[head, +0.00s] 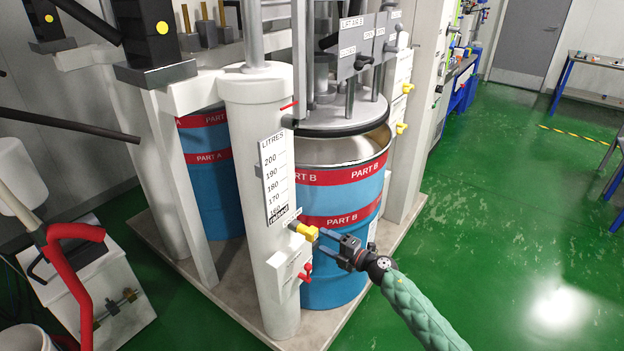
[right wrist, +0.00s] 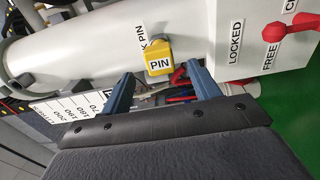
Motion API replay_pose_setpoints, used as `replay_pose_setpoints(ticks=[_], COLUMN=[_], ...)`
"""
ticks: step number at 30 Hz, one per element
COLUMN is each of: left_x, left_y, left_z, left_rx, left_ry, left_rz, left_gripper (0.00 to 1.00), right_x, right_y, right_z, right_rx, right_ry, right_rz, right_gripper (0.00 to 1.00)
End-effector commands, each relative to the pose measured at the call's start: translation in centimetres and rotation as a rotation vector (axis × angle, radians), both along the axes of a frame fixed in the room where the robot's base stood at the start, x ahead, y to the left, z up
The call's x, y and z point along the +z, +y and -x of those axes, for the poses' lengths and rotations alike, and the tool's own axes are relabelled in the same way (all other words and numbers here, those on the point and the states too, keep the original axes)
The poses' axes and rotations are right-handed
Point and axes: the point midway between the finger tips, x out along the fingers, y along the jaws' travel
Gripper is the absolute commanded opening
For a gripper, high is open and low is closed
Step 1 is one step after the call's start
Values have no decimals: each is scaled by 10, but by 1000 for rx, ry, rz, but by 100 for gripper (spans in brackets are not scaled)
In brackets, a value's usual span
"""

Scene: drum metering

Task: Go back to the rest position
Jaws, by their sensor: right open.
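My right gripper (head: 324,242) is open and empty, in front of the white column (head: 262,120) and just right of its yellow pin knob (head: 303,231). In the right wrist view, the open fingers (right wrist: 160,74) point at the yellow knob (right wrist: 158,48) labelled PIN, one finger toward each side. A small gap seems to separate fingers and knob. A red lever (head: 305,272) sits below the knob; it also shows in the right wrist view (right wrist: 275,38) near the LOCKED and FREE labels. My left gripper is not visible.
A blue Part B drum (head: 340,250) stands close behind my right gripper under a round plate (head: 345,115). A Part A drum (head: 215,190) is behind the column. Open green floor (head: 510,210) lies to the right.

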Motion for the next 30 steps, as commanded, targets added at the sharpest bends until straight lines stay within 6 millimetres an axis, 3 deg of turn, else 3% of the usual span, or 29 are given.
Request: replay_pose_setpoints(ticks=[5,10,14,18,20,23,30], left_x=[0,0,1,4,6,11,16], left_y=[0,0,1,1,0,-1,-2], left_z=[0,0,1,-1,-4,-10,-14], left_rx=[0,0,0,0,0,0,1], left_ry=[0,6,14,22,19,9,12], left_rz=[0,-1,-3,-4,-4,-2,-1], left_gripper=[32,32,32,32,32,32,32], right_x=[2,9,5,-11,-31,-83,-210], right_y=[-6,-30,-69,-123,-145,-175,-201], right_z=[-8,-32,-57,-83,-87,-74,-3], right_rx=[-50,-229,-428,-673,-783,-948,-1195], right_ry=[-17,7,91,241,332,516,895], right_rz=[2,-80,-189,-329,-388,-470,-562], right_gripper=[61,61,61,61,61,61,61])
